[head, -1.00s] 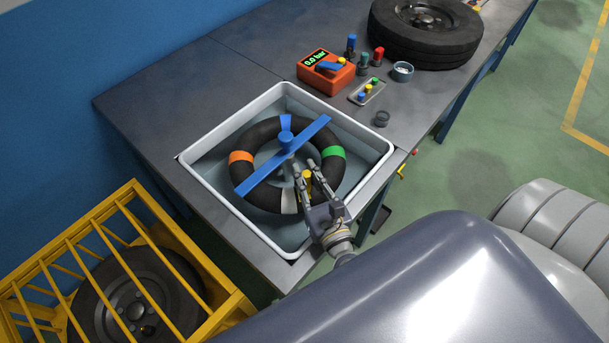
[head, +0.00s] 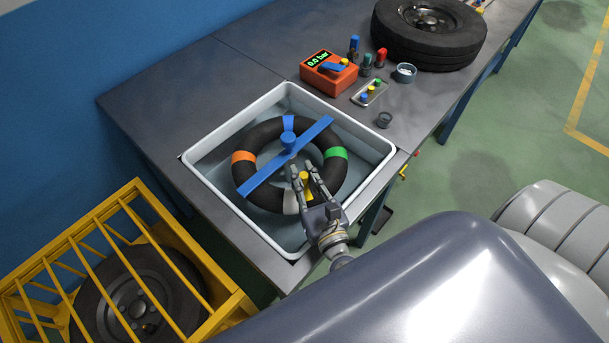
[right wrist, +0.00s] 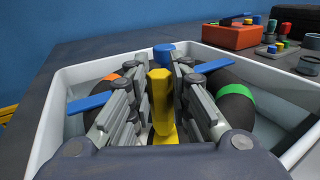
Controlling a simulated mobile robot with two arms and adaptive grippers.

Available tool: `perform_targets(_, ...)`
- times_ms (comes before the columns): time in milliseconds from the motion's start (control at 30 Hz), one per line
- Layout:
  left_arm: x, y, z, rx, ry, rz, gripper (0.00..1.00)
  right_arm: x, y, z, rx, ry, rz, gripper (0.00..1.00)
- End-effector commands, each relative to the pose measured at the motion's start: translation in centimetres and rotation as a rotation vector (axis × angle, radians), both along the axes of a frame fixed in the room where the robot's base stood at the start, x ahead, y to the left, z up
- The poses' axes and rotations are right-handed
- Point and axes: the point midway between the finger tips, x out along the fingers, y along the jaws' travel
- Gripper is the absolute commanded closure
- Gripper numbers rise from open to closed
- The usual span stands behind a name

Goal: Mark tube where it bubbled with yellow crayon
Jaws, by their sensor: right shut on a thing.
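The black tube (head: 262,201) lies as a ring in the white water tub (head: 188,166). It carries an orange band (head: 243,157), a green band (head: 336,153), a blue band (head: 288,123) and a whitish band (head: 291,203). A blue bar (head: 262,176) with a round knob lies across it. My right gripper (head: 303,170) is over the near part of the ring, shut on the yellow crayon (right wrist: 161,95), which stands upright between its fingers. The fingers and palm hide the crayon's lower end, so I cannot tell whether it touches the tube. My left gripper is not in view.
Behind the tub on the bench are an orange pressure gauge box (head: 330,73) reading 0.0 bar, a small tray (head: 370,92), several coloured bottles and a dark cup (head: 384,119). A wheel (head: 428,32) lies farther back. A yellow cage (head: 100,262) holds another wheel.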

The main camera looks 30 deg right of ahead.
Motion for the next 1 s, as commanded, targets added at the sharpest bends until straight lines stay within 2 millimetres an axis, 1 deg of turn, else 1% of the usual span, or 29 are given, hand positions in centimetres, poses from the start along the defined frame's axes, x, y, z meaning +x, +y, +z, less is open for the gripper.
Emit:
perform_targets(33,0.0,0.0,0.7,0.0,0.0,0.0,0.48,0.0,0.0,0.8,0.0,-0.001,0.0,1.0)
perform_targets(100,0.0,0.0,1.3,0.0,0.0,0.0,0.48,0.0,0.0,1.4,0.0,-0.001,-0.001,1.0)
perform_targets(700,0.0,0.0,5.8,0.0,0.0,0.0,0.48,0.0,0.0,6.3,0.0,-0.002,-0.001,1.0)
perform_targets(800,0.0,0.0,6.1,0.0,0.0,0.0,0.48,0.0,0.0,6.7,0.0,-0.002,-0.001,1.0)
perform_targets(1000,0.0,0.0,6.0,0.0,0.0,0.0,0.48,0.0,0.0,6.5,0.0,-0.002,-0.001,1.0)
